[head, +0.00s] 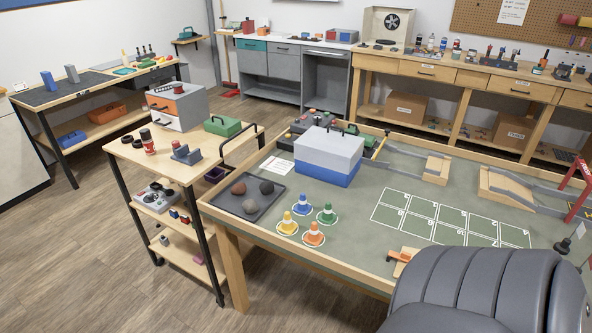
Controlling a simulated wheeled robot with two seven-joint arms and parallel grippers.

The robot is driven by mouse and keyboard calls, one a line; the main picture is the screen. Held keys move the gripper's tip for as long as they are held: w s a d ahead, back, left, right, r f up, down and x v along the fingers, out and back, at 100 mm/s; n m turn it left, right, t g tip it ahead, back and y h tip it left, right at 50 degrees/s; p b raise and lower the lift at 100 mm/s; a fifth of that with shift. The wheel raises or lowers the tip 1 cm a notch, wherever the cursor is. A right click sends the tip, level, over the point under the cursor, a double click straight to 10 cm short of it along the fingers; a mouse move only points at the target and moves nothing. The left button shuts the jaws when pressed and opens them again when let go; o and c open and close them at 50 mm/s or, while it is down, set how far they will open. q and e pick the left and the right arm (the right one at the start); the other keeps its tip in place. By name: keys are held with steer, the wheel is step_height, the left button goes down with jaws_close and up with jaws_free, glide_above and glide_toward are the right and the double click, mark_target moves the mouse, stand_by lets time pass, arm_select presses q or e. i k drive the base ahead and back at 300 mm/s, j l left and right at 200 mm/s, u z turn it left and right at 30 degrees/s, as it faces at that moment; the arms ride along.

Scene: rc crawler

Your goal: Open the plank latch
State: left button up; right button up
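I cannot surely pick out the plank latch. A small wooden block with an orange piece (402,257) lies at the front edge of the green-topped table, partly hidden by a grey padded seat back. A thin yellow-tipped bar (381,145) stands by the far edge, beside a grey and blue box (328,156). Wooden ramps stand farther right, one near the middle (436,168) and one nearer the right side (505,189), with grey track pieces. Neither of my grippers shows in the head view.
The grey seat back (470,285) blocks the lower right. The green-topped table (365,215) holds several coloured cones, a dark tray (248,210) of rocks and a white grid. A wooden cart (135,150) stands at its left. Wood floor is free at the lower left.

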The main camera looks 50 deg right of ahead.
mark_target(405, 257)
steer(key=z, duration=1.15)
